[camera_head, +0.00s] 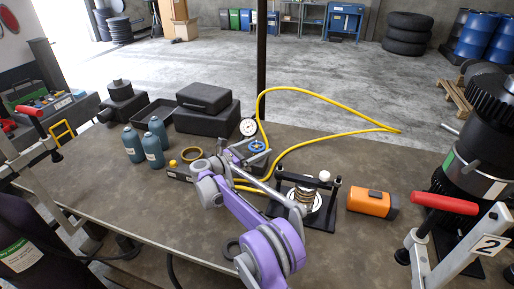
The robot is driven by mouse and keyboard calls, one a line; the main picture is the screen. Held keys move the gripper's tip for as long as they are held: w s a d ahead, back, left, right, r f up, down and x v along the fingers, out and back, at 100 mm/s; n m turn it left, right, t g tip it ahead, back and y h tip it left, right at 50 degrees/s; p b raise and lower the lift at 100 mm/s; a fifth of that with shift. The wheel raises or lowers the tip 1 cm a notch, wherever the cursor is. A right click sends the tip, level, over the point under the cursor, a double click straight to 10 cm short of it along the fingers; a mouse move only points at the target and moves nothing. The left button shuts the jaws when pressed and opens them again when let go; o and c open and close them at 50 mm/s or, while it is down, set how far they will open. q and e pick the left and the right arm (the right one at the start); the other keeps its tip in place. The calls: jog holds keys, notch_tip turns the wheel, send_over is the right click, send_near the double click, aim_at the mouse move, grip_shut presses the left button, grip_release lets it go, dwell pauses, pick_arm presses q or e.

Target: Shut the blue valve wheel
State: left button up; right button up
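The blue valve wheel (257,146) is small and sits on top of a dark unit on the workbench, just below a round white-faced gauge (248,127). My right arm, purple and grey, reaches up from the bottom of the view. Its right gripper (238,158) is close to the left of the wheel. The fingers are small and partly lost against the dark unit, so I cannot tell whether they touch the wheel or how wide they are. My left gripper is not in view.
A yellow hose (340,105) loops behind the unit. Blue-grey bottles (153,150) and black cases (208,118) stand left on the workbench (95,190).

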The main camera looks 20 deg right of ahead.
jog(key=b+v, duration=0.1)
jog(key=v, duration=0.9)
jog(key=shift+s+a, duration=0.15)
jog(key=shift+a, duration=0.2)
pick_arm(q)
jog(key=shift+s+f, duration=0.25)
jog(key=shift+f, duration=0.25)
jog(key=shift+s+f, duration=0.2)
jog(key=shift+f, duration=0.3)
